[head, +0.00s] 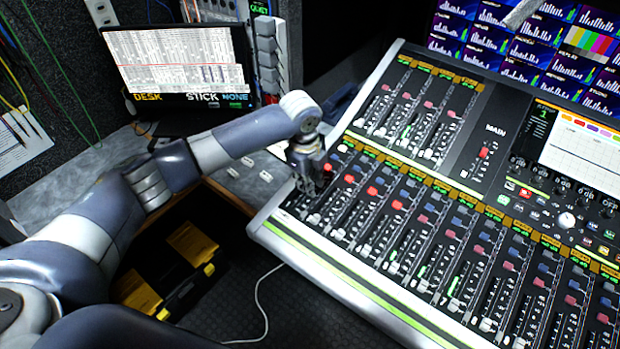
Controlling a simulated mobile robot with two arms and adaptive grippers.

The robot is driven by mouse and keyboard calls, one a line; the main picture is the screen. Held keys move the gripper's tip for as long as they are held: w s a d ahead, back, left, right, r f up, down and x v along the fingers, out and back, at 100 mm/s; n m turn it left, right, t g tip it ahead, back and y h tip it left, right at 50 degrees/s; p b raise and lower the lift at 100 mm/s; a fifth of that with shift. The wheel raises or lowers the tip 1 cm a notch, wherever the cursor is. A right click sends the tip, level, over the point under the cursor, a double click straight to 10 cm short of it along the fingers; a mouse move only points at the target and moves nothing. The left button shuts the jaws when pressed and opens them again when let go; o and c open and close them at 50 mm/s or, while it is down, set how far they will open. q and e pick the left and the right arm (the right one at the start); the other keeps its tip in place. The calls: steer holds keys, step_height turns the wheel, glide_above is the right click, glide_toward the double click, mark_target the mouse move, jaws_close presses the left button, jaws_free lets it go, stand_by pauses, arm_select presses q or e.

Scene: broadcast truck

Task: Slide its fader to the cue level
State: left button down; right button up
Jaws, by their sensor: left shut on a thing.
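The mixing console (375,272) slopes across the right of the head view, with an upper and a lower bank of channel strips. Each strip has a fader slot with level marks. My left gripper (312,190) points down at the far left end of the lower bank. It is shut on a fader cap at the leftmost strip; the fingers mostly hide the cap and its slot. My right gripper is not in view.
A laptop (185,60) reading "DESK STICK NONE" stands at the back left. A monitor wall (500,45) rises behind the console. A black and yellow case (165,275) and a white cable (262,300) lie below, left of the console. Neighbouring faders stand close to the gripper.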

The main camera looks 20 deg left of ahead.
arm_select(q)
steer(key=shift+w+r, duration=0.1)
steer(key=shift+r, duration=0.1)
steer(key=shift+f, duration=0.15)
steer(key=c, duration=1.4)
jaws_free()
steer(key=shift+c, duration=0.2)
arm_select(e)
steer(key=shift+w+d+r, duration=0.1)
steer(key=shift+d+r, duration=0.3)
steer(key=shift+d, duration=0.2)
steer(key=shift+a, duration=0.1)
arm_select(q)
steer(key=shift+r, duration=0.45)
step_height(320, 180, up, 11)
steer(key=s, duration=0.1)
steer(key=shift+s+a, duration=0.25)
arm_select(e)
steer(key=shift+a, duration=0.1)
arm_select(q)
steer(key=shift+f, duration=0.1)
